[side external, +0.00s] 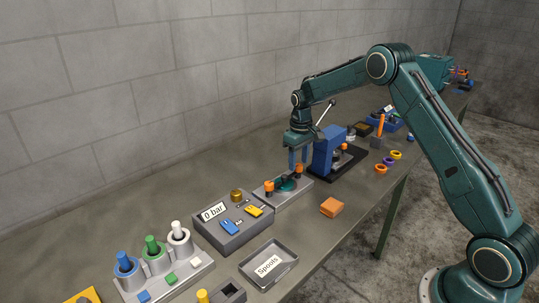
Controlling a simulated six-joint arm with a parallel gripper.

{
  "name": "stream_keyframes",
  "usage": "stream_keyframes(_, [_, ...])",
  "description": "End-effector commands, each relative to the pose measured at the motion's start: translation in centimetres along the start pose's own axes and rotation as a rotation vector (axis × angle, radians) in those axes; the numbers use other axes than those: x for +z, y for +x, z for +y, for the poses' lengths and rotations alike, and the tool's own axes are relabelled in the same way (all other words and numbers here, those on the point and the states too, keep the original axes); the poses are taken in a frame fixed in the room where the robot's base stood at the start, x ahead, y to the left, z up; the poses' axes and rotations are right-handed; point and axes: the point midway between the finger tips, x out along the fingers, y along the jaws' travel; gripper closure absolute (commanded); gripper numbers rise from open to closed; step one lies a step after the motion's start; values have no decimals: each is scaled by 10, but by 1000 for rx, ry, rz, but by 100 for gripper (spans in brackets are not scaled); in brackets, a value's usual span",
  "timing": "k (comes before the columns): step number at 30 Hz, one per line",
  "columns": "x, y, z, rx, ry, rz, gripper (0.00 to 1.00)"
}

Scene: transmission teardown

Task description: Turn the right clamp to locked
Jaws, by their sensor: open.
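A grey fixture plate (304,186) on the bench holds a dark teal round part (286,184). An orange clamp (268,187) stands on its left, and the right clamp (298,171), also orange, on its right. My gripper (298,170) points down over the fixture, with its blue fingers open at the right clamp. The fingers partly cover this clamp, and I cannot tell whether they touch it. The clamps are too small here to read as locked or unlocked.
A blue press (325,150) with a lever stands close right of my gripper. A grey box (237,228) reading "0 bar" is left of the fixture. An orange block (331,208) and a "Spools" tray (284,274) lie in front. Coloured rings (380,169) lie at right.

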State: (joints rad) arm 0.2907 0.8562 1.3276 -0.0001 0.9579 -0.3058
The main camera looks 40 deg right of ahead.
Motion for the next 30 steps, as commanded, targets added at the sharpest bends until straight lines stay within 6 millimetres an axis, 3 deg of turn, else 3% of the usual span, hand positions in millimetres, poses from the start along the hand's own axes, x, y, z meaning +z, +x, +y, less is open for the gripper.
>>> stream_keyframes(19, [0, -100, 0, 1, 0, 5, 52])
stream_keyframes(30, [0, -127, 0, 1, -1, 3, 52])
